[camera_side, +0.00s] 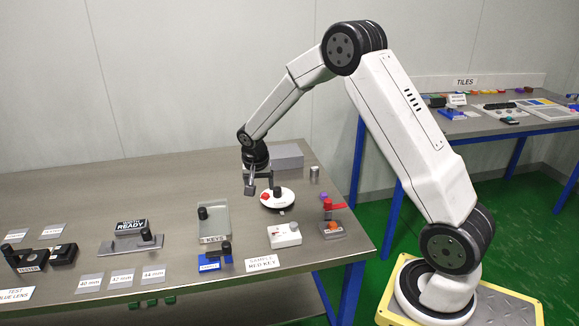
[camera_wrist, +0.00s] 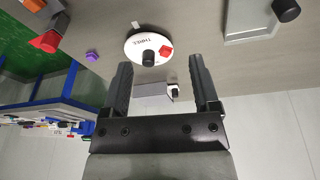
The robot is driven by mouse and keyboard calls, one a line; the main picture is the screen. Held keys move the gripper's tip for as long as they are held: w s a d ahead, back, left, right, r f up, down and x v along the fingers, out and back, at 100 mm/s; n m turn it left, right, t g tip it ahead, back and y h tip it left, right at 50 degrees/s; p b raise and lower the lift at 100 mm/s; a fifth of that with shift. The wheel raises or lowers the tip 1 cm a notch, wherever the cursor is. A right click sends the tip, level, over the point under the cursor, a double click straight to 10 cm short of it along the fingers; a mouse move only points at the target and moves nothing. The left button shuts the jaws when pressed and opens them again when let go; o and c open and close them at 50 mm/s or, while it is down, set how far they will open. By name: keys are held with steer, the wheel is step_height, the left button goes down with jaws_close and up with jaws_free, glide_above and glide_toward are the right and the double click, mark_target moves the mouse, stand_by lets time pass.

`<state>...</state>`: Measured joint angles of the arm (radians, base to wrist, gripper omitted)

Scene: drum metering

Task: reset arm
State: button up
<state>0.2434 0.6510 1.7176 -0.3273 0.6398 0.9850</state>
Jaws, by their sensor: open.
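My gripper (camera_side: 262,188) hangs above the steel table (camera_side: 120,190) near its back right part. In the wrist view my gripper (camera_wrist: 162,90) shows two dark fingers spread apart with nothing between them. A round white dial (camera_side: 284,207) with a black knob and a red block lies below and just to the right of my gripper. In the wrist view the dial (camera_wrist: 134,56) sits beyond the fingertips, apart from them. My arm is bent high over the table.
A grey block (camera_side: 287,157) stands behind the dial, with a small metal cylinder (camera_side: 314,174) to its right. A grey plate (camera_side: 214,228) with a black knob, a white box (camera_side: 284,235) and a red-handled valve (camera_side: 332,206) stand nearby. The table's back left is clear.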

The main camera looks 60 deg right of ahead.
steer(key=s+a+r+n+t+y, duration=0.1)
steer(key=s+a+r+n+y, duration=0.1)
steer(key=s+a+n, duration=0.9)
steer(key=s+a+r, duration=0.1)
steer(key=s+a, duration=0.3)
steer(key=s, duration=0.4)
steer(key=shift+s+a+r+y, duration=0.2)
steer(key=shift+s+r+y, duration=0.1)
steer(key=shift+s, duration=0.1)
